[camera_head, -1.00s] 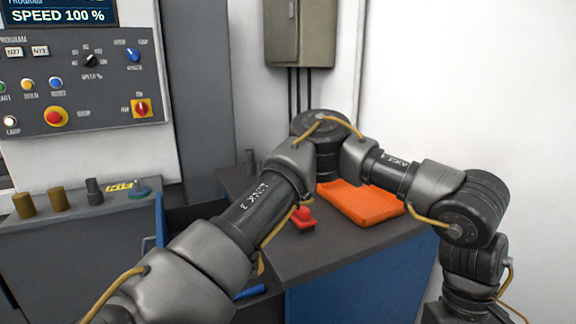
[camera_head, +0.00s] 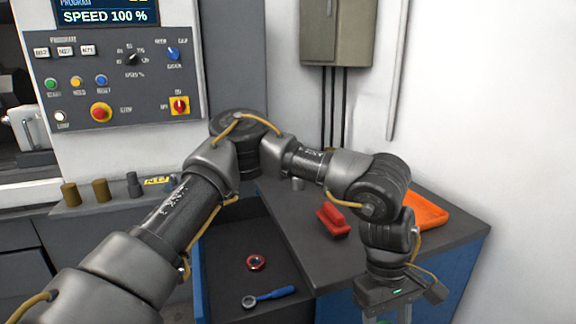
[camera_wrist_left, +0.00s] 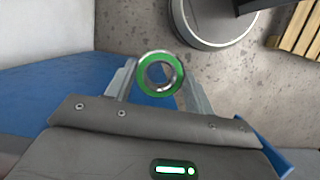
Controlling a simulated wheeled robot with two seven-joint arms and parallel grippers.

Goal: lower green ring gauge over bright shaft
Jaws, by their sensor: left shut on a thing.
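The green ring gauge (camera_wrist_left: 148,88) is held between the two fingertips of my left gripper (camera_wrist_left: 160,76) in the left wrist view, its bore facing the camera. Floor and blue cabinet side lie behind it. In the head view my left gripper (camera_head: 388,298) hangs at the lower right, in front of the bench's blue side; its fingertips and the ring are cut off by the frame. A small light metallic cylinder (camera_head: 298,184) stands on the bench behind my arm; I cannot tell whether it is the bright shaft. My right gripper is not in view.
An open drawer (camera_head: 225,240) holds a red ring (camera_head: 257,262) and a blue-handled tool (camera_head: 268,296). A red block-like object (camera_head: 333,220) and an orange tray (camera_head: 428,210) are on the bench (camera_head: 290,225). Brass and dark posts (camera_head: 100,190) stand on the left ledge.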

